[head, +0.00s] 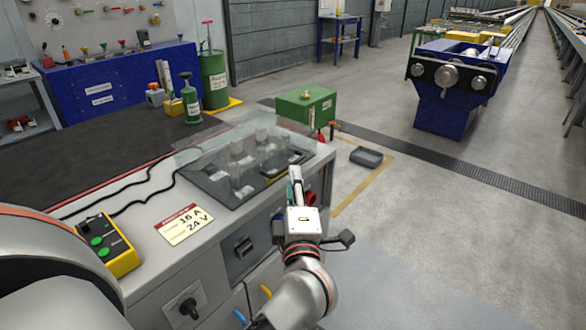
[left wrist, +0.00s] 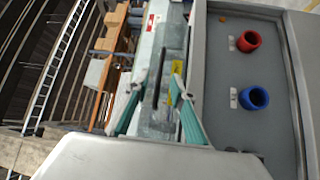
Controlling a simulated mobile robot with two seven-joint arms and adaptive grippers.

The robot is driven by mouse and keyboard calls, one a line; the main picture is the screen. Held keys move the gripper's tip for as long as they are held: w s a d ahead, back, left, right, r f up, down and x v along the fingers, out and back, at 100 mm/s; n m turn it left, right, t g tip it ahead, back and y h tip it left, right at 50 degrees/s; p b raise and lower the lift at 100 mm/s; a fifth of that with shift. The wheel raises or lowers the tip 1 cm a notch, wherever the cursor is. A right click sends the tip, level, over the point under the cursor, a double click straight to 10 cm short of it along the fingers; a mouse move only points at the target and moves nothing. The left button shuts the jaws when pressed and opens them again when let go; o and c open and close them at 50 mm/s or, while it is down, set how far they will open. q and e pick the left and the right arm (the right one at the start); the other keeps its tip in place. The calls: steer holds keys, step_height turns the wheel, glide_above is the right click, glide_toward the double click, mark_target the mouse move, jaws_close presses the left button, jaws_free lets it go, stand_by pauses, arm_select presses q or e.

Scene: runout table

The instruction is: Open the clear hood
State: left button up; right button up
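The clear hood (head: 215,178) is a transparent cover on the right end of the grey bench, and it looks closed over several clear bottles. My left gripper (head: 294,184) is at the bench's right front corner, near the hood's right end. In the left wrist view its two teal fingers (left wrist: 157,103) are apart with nothing clamped between them. A dark bar (left wrist: 158,75), seemingly the hood's handle, shows between the fingers. I cannot tell whether the fingers reach around it or touch it. My right gripper is not in view.
A red socket (left wrist: 249,41) and a blue socket (left wrist: 254,97) stick out of a grey panel beside the gripper. A yellow button box (head: 108,245) and a label card (head: 184,224) lie on the bench. A green box (head: 305,106) stands behind. Floor to the right is mostly clear.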

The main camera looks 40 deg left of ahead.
arm_select(q)
steer(key=shift+x, duration=2.45)
jaws_close()
